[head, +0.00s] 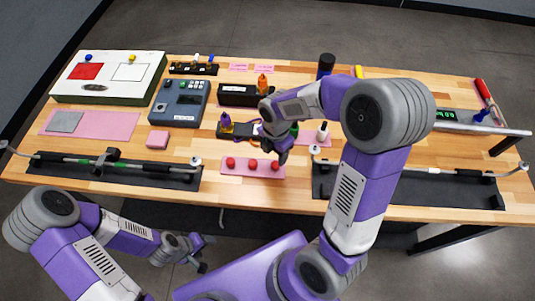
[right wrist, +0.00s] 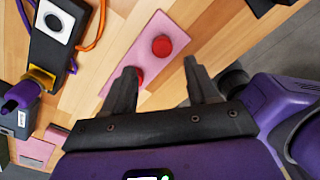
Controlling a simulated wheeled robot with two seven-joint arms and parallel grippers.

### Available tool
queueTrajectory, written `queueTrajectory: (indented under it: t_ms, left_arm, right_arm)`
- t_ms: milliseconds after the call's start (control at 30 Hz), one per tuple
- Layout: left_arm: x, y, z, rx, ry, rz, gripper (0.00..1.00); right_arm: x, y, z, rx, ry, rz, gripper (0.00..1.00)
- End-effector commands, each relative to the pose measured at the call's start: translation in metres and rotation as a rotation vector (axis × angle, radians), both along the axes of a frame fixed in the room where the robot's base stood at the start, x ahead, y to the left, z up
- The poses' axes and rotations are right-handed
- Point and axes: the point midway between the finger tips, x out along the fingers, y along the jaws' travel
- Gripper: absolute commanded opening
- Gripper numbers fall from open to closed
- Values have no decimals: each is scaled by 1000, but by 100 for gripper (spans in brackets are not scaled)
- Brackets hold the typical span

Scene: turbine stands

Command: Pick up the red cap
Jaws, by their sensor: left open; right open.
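Three round red caps lie in a row on a pink mat (head: 240,172) near the table's front edge: a left cap (head: 230,162), a middle cap (head: 253,163) and a right cap (head: 275,165). My right gripper (head: 281,158) is open and empty, just above the right end of the row. In the right wrist view one cap (right wrist: 162,46) shows whole beyond the open fingers (right wrist: 160,72). Another cap (right wrist: 138,77) is partly hidden behind the left finger. The third cap is not visible there. My left gripper (head: 206,254) is open and empty, in front of the table.
Black trays with rods lie left (head: 70,172) and right (head: 465,190) of the pink mat. Behind it stands a black device (right wrist: 47,40) with an orange cable (right wrist: 98,28). A pink block (head: 158,139) and a grey-blue control box (head: 180,102) are further left. My right arm hides part of the table.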

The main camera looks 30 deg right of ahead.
Motion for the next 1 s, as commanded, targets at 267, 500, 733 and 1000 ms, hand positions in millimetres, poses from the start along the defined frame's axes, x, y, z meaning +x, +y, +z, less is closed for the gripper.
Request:
queueTrajectory:
  t_ms: [267, 500, 733, 1000]
  left_arm:
    - [-1, 0, -6, 0, 1, 0, 63]
    - [0, 0, -12, 0, 0, 0, 63]
    - [0, 0, -13, 0, 1, 0, 63]
    - [0, 0, -13, 0, 1, 0, 63]
  right_arm:
    - [-1, -2, -25, -7, 4, 29, 59]
    - [-2, -1, -61, -8, 5, 26, 59]
    - [-2, -1, -72, -6, 0, 25, 59]
    - [-2, -1, -72, -6, 0, 25, 39]
